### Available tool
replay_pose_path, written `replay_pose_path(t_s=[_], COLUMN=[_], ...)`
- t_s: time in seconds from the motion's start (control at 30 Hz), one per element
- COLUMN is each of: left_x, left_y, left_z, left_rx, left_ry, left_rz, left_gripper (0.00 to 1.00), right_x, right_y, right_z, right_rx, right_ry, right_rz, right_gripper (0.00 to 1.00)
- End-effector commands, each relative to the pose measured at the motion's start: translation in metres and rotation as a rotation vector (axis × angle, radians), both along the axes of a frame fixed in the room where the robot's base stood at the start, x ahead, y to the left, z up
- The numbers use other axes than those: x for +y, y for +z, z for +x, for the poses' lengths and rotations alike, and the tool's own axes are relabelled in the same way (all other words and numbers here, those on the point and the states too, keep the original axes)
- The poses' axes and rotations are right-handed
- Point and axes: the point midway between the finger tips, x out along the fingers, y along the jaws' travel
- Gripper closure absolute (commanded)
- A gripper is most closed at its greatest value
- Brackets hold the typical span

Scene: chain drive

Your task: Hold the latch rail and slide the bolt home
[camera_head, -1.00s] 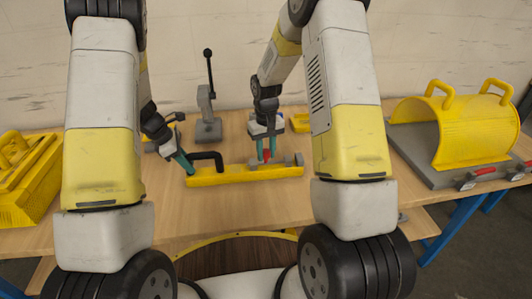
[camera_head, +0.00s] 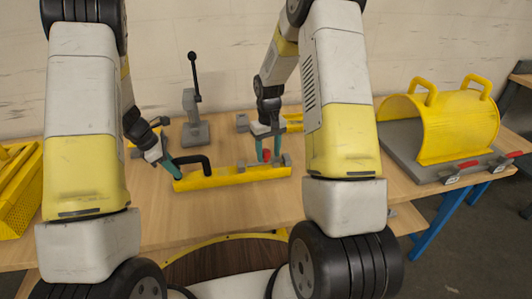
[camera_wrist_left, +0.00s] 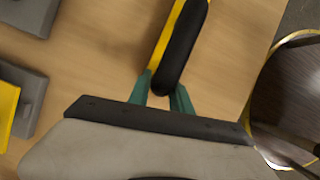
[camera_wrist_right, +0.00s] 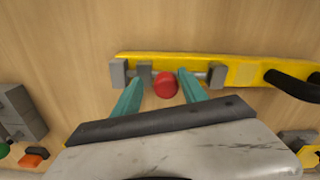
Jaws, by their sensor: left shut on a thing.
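The yellow latch rail (camera_head: 235,177) lies on the table in front of me, with a black bent handle (camera_head: 192,163) at its left end. My left gripper (camera_head: 172,166) is shut on the handle; the left wrist view shows the black handle (camera_wrist_left: 182,45) between its teal fingers. The bolt's red knob (camera_head: 267,155) stands near the rail's right part; in the right wrist view the knob (camera_wrist_right: 166,85) sits on a grey bolt between grey blocks. My right gripper (camera_wrist_right: 160,90) is open, its fingers on either side of the knob, with a visible gap at the left finger.
A grey stand with a black lever (camera_head: 195,132) is behind the rail. A yellow arched cover (camera_head: 455,120) on a grey base stands at the right, a yellow crate (camera_head: 20,200) at the left. The table in front of the rail (camera_head: 235,208) is clear.

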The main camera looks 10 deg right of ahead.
Motion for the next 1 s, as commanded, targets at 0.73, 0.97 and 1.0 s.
replay_pose_path(t_s=[0.73, 0.97, 1.0], left_x=[-0.002, -0.003, -0.003], left_y=[0.0, 0.001, 0.001], left_z=[0.0, 0.0, 0.0], left_rx=[0.001, 0.0, 0.0], left_ry=[-0.003, -0.004, -0.004], left_rz=[-0.003, -0.003, -0.003], left_gripper=[1.0, 1.0, 1.0], right_x=[0.002, 0.002, 0.002], right_y=[0.074, 0.11, 0.113], right_z=[0.001, 0.001, 0.001], right_rx=[-0.005, -0.003, -0.001], right_ry=[0.002, 0.001, 0.001], right_rz=[0.002, 0.002, 0.001], right_gripper=[0.48, 0.48, 0.48])
